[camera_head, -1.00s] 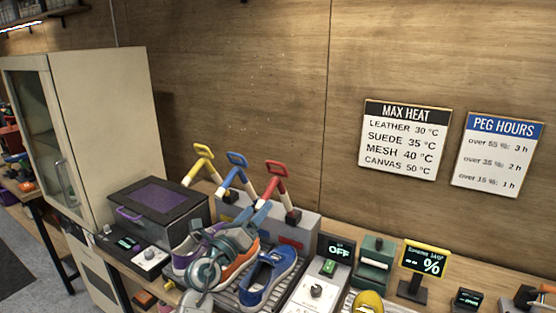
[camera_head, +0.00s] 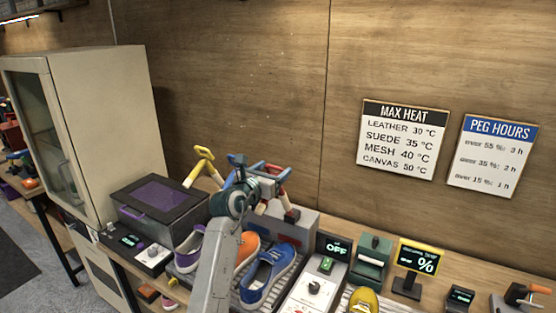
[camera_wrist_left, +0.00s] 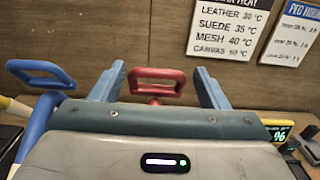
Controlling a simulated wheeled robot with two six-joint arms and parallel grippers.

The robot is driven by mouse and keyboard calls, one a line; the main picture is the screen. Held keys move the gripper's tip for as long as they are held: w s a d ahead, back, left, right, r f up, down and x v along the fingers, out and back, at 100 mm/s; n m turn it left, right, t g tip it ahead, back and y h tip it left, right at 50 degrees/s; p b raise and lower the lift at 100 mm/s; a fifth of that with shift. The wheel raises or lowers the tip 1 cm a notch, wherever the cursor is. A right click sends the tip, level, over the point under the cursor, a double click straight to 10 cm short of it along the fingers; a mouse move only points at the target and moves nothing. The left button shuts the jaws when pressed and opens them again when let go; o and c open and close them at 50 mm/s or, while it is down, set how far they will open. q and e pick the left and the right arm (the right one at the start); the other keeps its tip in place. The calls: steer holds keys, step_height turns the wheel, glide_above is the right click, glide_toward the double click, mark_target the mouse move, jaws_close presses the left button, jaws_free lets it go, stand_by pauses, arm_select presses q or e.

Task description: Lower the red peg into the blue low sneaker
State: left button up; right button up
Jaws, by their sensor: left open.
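The red peg (camera_head: 281,187) stands in the grey rack, its loop handle at the top. The handle also shows in the left wrist view (camera_wrist_left: 158,76), between my two blue fingers. My left gripper (camera_head: 276,180) is open at the red handle, one finger on each side, with gaps to both. It partly hides the red and blue pegs in the head view. The blue low sneaker (camera_head: 266,277) sits below on the ribbed tray, its opening facing up. My right gripper is not in view.
The blue peg's handle (camera_wrist_left: 40,73) and yellow peg (camera_head: 198,167) are left of the red peg. An orange sneaker (camera_head: 247,246) and a purple one (camera_head: 188,249) sit left of the blue sneaker. A control box with an OFF display (camera_head: 333,247) stands at its right.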

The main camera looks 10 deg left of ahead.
mark_target(277, 174)
arm_select(q)
steer(key=shift+p+x, duration=0.5)
steer(key=shift+x, duration=1.25)
steer(key=shift+a, duration=0.1)
steer(key=c, duration=1.1)
steer(key=shift+s+f, duration=0.1)
